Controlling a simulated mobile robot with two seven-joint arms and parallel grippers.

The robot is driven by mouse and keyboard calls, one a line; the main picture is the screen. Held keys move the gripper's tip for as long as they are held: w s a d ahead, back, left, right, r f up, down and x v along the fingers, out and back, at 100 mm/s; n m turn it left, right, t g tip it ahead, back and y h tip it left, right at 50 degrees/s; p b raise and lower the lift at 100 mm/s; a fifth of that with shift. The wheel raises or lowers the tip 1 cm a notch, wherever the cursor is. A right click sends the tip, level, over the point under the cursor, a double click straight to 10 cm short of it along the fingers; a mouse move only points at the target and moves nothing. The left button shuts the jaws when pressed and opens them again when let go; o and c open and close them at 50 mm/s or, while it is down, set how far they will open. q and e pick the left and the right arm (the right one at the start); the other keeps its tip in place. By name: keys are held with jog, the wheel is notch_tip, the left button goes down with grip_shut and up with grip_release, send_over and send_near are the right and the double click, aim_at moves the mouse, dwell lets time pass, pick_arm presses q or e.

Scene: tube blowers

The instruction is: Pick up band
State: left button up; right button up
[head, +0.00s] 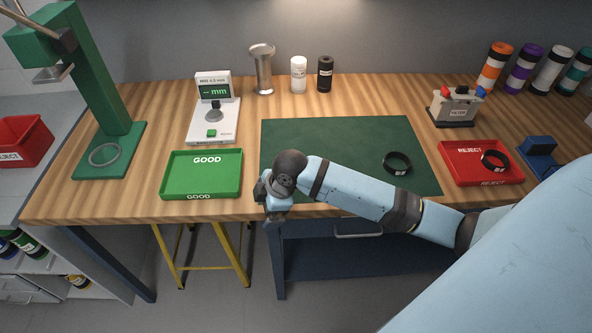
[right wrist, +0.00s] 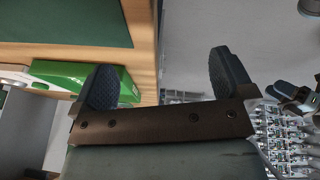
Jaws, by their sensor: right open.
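A black band (head: 397,162) with a small pale mark lies on the right part of the green mat (head: 330,135). A second black band (head: 495,161) lies in the red REJECT tray (head: 460,172). My right gripper (head: 273,214) is over the bench's front edge, just right of the green GOOD tray (head: 175,188), well left of the band on the mat. In the right wrist view my right gripper (right wrist: 165,78) has its two dark fingers wide apart with nothing between them. No band shows in that view.
A grey ring (head: 104,154) lies on the green press base (head: 90,168) at left. A gauge (head: 213,118) stands behind the GOOD tray; a metal spool (head: 262,70) and two small bottles stand at the back. A tester (head: 456,108) stands behind the REJECT tray. The mat's middle is clear.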

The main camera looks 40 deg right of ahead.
jog(key=w+d+r, duration=0.1)
jog(key=d, duration=0.1)
jog(key=w+d+r+n+h, duration=0.1)
jog(key=w+d+r, duration=0.1)
jog(key=w+d+r+n+g, duration=0.1)
jog(key=w+d, duration=0.1)
jog(key=shift+w+r+h+b, duration=0.1)
jog(key=shift+r+h+b, duration=0.05)
jog(key=shift+h+b, duration=0.2)
jog(key=w+d+r+n+g+h, duration=0.2)
jog(key=w+d+r, duration=0.1)
jog(key=d+r, duration=0.45)
jog(key=shift+y, duration=0.25)
jog(key=f, duration=0.8)
jog(key=shift+w+d+f, duration=0.2)
jog(key=shift+d, duration=0.05)
jog(key=shift+w+d+f, duration=0.1)
jog(key=shift+d+f, duration=0.05)
jog(key=shift+f, duration=1.25)
jog(key=shift+w+d+f, duration=0.1)
jog(key=shift+f, duration=1.25)
jog(key=c, duration=0.7)
